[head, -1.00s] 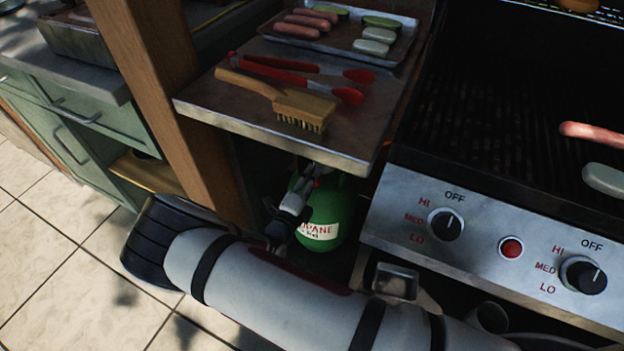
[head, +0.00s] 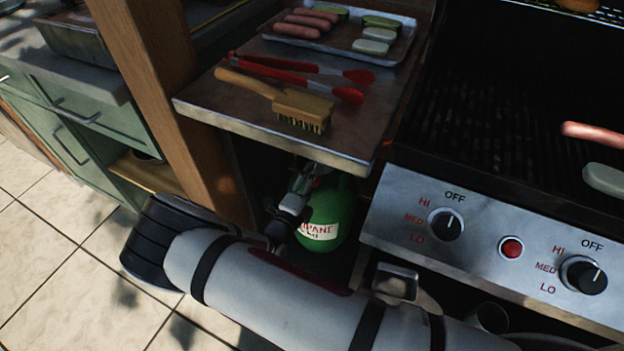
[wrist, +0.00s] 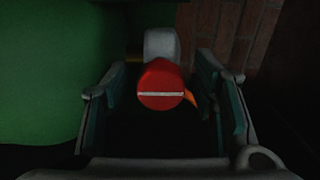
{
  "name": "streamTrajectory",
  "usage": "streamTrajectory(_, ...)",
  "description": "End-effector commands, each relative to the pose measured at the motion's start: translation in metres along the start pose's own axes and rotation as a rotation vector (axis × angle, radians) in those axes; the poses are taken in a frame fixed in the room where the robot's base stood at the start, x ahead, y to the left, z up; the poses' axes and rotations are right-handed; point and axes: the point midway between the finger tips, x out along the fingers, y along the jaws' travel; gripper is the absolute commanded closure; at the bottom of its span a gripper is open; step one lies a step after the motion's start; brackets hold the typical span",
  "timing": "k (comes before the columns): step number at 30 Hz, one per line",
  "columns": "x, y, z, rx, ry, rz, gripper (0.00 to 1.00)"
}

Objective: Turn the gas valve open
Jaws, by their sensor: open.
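The gas valve is a red round knob (wrist: 161,86) with a pale line across its face, lying level in the wrist view. A small orange pointer shows at its right edge and a grey fitting (wrist: 161,45) behind it. My gripper (wrist: 165,90) is open, with one finger on each side of the knob and dark gaps between. The green propane tank (head: 326,212) stands under the side shelf; its wall fills the left of the wrist view. In the head view my gripper (head: 300,185) is at the tank's top left, and the knob is mostly hidden there.
The side shelf (head: 355,150) hangs just above my gripper, with a brush (head: 285,100), red tongs (head: 300,75) and a tray (head: 405,45) of food on it. The grill's control panel (head: 500,240) is to the right, a wooden post (head: 150,90) to the left.

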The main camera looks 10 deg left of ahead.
Motion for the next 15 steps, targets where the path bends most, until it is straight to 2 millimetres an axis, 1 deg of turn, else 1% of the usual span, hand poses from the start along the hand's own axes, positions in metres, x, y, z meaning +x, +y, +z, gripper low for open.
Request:
streamTrajectory(2, -0.003, 0.0, 0.001, 0.0, -0.001, 0.0, 0.47)
streamTrajectory(5, -0.013, 0.0, 0.001, 0.001, -0.002, 0.001, 0.47)
streamTrajectory(8, -0.03, 0.0, 0.001, 0.0, -0.003, 0.002, 0.47)
streamTrajectory(15, -0.08, 0.001, 0.001, 0.0, -0.003, 0.002, 0.47)
